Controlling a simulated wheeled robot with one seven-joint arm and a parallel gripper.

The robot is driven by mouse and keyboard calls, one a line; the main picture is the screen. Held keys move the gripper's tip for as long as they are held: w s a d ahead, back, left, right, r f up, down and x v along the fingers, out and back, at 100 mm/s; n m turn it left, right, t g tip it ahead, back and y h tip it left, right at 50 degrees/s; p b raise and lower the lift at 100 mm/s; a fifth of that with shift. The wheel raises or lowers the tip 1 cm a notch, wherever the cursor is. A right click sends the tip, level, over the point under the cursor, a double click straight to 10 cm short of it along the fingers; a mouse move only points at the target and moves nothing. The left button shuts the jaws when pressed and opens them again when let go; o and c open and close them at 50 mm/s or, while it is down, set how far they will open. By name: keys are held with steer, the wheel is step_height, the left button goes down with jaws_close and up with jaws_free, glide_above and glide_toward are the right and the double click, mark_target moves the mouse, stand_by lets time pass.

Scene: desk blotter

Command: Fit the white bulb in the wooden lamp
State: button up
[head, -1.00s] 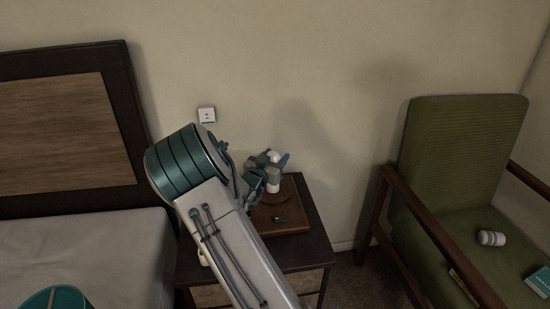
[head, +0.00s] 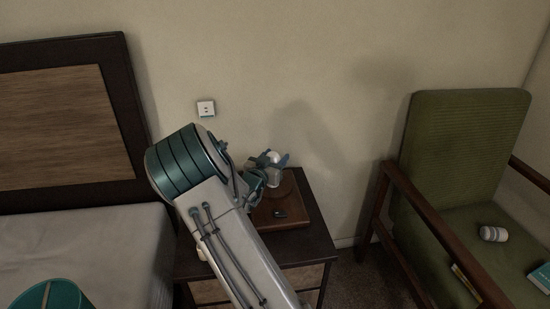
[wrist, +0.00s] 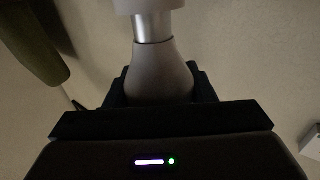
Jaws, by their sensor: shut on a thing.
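My gripper (head: 269,160) is over the back of the brown nightstand top. It is shut on the white bulb (wrist: 158,80), which fills the space between the fingers in the wrist view. The bulb's silver metal neck (wrist: 152,55) points away from the gripper. A white collar-like piece (wrist: 147,5) meets the neck at the top edge of the wrist view; I cannot tell whether it is part of a socket. In the head view the bulb shows as a small pale shape (head: 273,156) between the fingers. I cannot make out the wooden lamp clearly; my arm and gripper cover much of that spot.
A reddish-brown blotter (head: 290,220) lies on the nightstand (head: 315,245), with a small dark object (head: 279,214) on it. A green armchair (head: 455,150) at right holds a white cylinder (head: 493,234) and books. A bed (head: 85,250) stands left.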

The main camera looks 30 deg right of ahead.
steer(key=shift+f, duration=0.2)
steer(key=o, duration=1)
steer(key=shift+c, duration=0.2)
steer(key=p+v, duration=0.1)
steer(key=v, duration=1.1)
steer(key=shift+p, duration=0.3)
